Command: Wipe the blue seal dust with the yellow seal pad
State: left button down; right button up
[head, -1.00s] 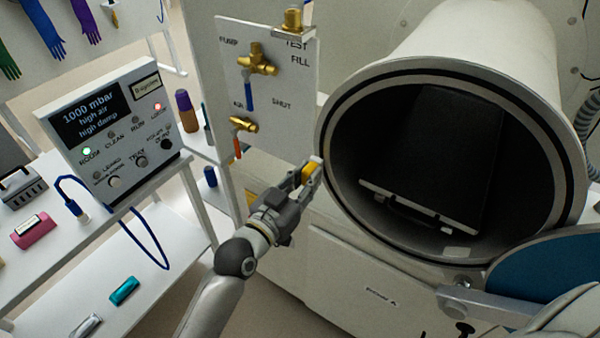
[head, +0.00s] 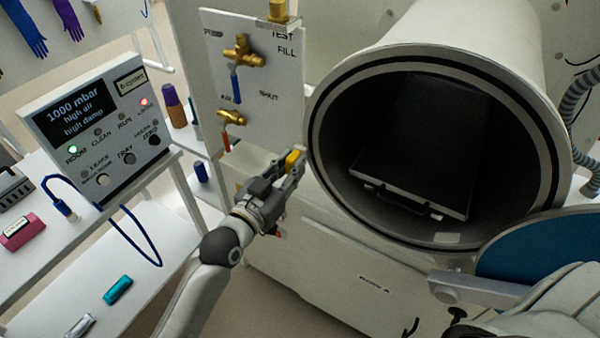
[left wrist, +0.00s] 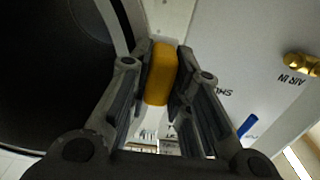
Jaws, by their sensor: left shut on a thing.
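The yellow seal pad (head: 293,159) is held between the fingertips of my left gripper (head: 291,164). It also shows in the left wrist view as a rounded yellow block (left wrist: 161,75) between the two fingers (left wrist: 160,88). The gripper is just left of the round chamber opening's rim (head: 312,135), close to it; I cannot tell whether the pad touches it. A black seal ring (head: 330,185) runs around the opening. I cannot make out any blue dust on it in these views. My right gripper is not in view.
The open chamber door (head: 545,248) with a blue inner face is at the lower right. A valve panel (head: 260,110) stands left of the opening. A control box (head: 95,125) and a shelf with a teal item (head: 118,289) are further left. The chamber holds a dark tray (head: 420,150).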

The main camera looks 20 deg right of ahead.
pick_arm(q)
jog(key=shift+w+a, duration=0.1)
jog(key=shift+w, duration=0.05)
jog(key=shift+s+a+p, duration=0.3)
jog(key=p+v, duration=0.1)
jog(key=v, duration=0.2)
jog(key=shift+s+a, duration=0.2)
jog(key=shift+p+v, duration=0.3)
jog(key=shift+v, duration=0.5)
jog(key=p+v, duration=0.1)
jog(key=v, duration=0.2)
jog(key=shift+w+d, duration=0.1)
